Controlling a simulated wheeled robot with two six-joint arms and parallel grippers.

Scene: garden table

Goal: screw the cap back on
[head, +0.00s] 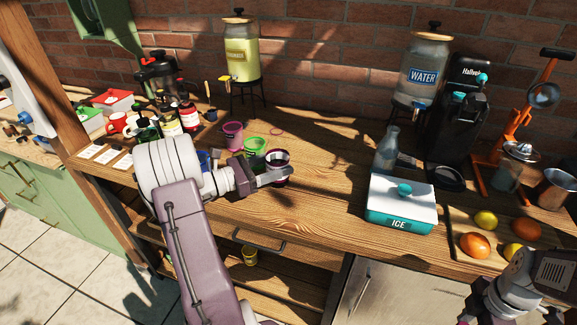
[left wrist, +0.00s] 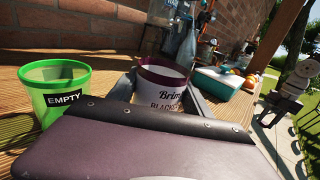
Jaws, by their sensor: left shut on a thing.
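My left gripper (head: 268,176) is shut on a jar with a dark maroon rim (head: 279,158) at the front middle of the table. In the left wrist view the jar (left wrist: 163,84) stands upright between the fingers. Its pale label reads "Brim…" and "BLACK…", the rest hidden by my gripper. The top looks open, with a pale inside. I cannot make out a cap for certain in either view. My right arm shows at the lower right; its gripper (head: 468,316) is partly cut off, and its jaws are unclear.
A green cup (left wrist: 56,92) marked "EMPTY" stands left of the jar; a pink cup (head: 233,134) is behind. A thin pink ring (head: 276,131) lies farther back. Wood between jar and ice box is clear.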

